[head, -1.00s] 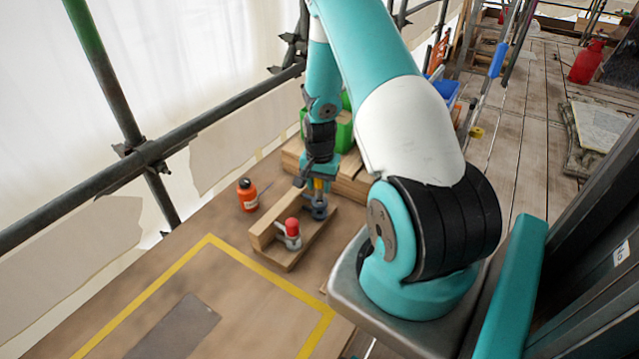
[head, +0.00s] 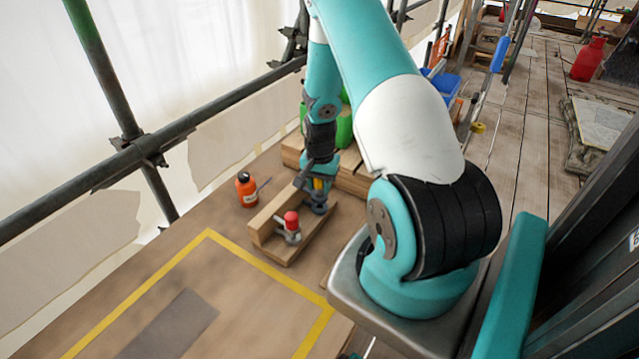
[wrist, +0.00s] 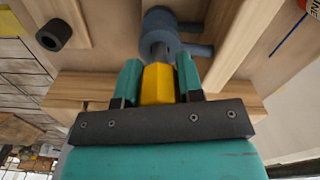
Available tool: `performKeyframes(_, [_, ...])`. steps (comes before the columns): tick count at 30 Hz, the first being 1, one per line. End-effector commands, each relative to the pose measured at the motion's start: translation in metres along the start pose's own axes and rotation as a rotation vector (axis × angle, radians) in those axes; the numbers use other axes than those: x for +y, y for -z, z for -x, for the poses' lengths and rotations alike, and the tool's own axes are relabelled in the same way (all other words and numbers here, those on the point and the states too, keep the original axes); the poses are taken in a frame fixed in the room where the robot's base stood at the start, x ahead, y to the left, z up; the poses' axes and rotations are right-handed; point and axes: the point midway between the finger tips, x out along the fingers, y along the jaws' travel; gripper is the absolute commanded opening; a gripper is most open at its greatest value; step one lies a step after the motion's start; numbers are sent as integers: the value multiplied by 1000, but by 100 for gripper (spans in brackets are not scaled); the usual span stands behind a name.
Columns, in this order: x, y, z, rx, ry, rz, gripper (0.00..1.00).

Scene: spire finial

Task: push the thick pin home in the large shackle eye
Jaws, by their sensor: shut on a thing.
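My gripper (wrist: 157,82) is shut on the yellow head (wrist: 157,84) of the thick pin, one teal finger on each side. The pin's short grey shank (wrist: 159,50) shows between the head and the round eye of the blue-grey large shackle (wrist: 161,24). The shank lines up with the eye; how deep it sits in it is hidden. In the head view my gripper (head: 318,182) points down over the large shackle (head: 319,206), which sits at the far end of a wooden cradle (head: 262,217).
A grey shackle with a red-capped pin (head: 291,220) stands at the cradle's near end. An orange bottle (head: 246,190) stands left of it. Wooden blocks (head: 352,178) and a green container (head: 344,128) are behind. A black hollow cylinder (wrist: 53,35) lies at the wrist view's upper left.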

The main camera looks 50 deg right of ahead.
Motion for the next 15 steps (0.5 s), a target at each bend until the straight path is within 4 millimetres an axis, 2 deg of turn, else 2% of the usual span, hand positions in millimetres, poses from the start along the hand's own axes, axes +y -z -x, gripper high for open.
performKeyframes(15, [0,0,-14,0,0,0,9])
